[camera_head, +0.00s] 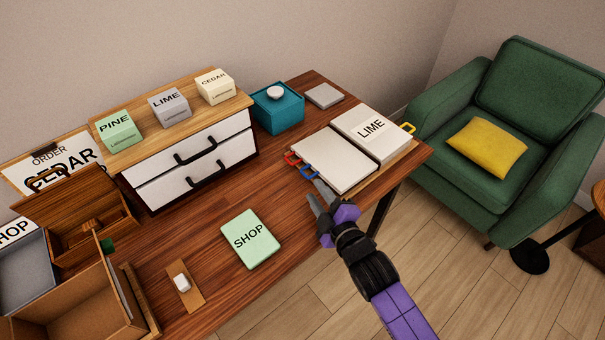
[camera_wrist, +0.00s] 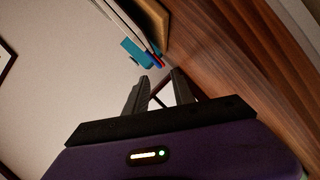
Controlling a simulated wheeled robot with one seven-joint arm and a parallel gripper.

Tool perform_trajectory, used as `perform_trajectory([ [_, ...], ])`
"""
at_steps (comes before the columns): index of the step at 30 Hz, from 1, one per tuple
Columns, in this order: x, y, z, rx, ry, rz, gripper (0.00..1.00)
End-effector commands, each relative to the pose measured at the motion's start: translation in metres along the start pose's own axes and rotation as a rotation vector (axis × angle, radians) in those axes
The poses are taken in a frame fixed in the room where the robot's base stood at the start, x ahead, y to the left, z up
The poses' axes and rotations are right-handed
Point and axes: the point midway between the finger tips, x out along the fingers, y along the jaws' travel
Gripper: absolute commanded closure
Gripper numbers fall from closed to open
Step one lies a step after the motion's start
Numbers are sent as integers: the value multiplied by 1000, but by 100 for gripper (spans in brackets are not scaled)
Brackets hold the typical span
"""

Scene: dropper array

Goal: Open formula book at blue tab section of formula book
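The formula book (camera_head: 331,166) lies open at the right end of the desk. Its left page is blank white, and its right page (camera_head: 375,135) reads LIME. A red tab (camera_head: 292,158) and a blue tab (camera_head: 309,172) stick out at the left edge; a yellow tab (camera_head: 408,128) sticks out at the right. The blue tab also shows, small, in the wrist view (camera_wrist: 160,66). My gripper (camera_head: 318,198) is beside the book's near left corner, close to the blue tab. In the wrist view my gripper (camera_wrist: 160,83) has its fingers apart with nothing between them.
A green SHOP card (camera_head: 250,239) lies on the desk left of my gripper. A white drawer unit (camera_head: 190,160) carries PINE, LIME and CEDAR boxes. A teal box (camera_head: 278,112) and grey block (camera_head: 324,96) stand behind the book. A green armchair (camera_head: 465,180) stands right of the desk.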

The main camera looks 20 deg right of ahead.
Motion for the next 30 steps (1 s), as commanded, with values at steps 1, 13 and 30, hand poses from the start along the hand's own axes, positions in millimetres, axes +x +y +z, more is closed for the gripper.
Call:
perform_trajectory([
  [1,4,0,-1,-1,2,0,70],
  [13,60,-1,-1,3,2,2,70],
  [30,74,0,-1,2,2,1,74],
])
